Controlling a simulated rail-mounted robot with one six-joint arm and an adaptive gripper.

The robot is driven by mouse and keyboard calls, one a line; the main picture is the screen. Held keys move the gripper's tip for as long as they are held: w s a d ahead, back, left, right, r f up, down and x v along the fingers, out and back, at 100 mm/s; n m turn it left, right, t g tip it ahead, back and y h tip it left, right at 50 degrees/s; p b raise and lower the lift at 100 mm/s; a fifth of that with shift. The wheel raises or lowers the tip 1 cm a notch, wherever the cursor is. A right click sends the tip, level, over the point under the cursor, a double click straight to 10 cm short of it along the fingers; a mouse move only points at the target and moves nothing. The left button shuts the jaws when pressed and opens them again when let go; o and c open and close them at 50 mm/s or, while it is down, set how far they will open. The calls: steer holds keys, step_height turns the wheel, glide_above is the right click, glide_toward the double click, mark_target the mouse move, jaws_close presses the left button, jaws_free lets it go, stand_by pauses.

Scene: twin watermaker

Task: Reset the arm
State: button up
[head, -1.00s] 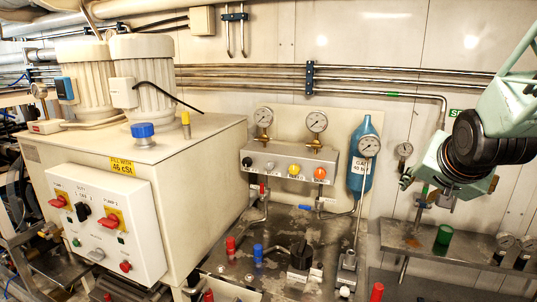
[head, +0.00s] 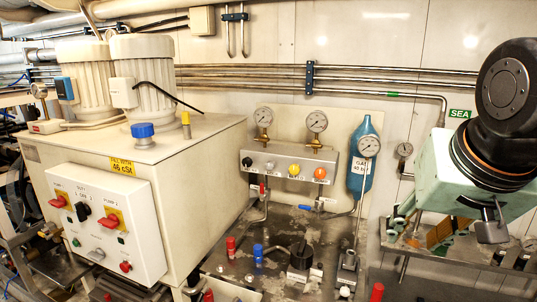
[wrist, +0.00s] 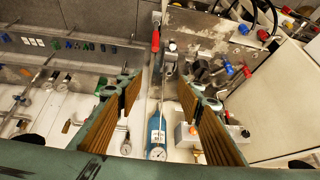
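My gripper (wrist: 160,88) is open in the wrist view, with a green finger and a ribbed gold-brown pad on each side and nothing held between them. In the head view my arm stands at the right, in front of the wall, and my gripper (head: 425,232) shows small below it, partly hidden by the arm. It is above the grey bench at the right.
A blue cylinder (head: 361,160) with a gauge (head: 368,146) stands left of my arm. A valve manifold (head: 288,166) has coloured knobs and two gauges. The white control box (head: 105,225) is far left. Pipes (head: 400,82) run along the wall.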

steer(key=s+a+n+g+y, duration=0.1)
steer(key=s+a, duration=0.5)
steer(key=s, duration=1.1)
steer(key=shift+a+f+n+g, duration=0.15)
steer(key=shift+f+n+g, duration=0.35)
steer(key=shift+n, duration=0.7)
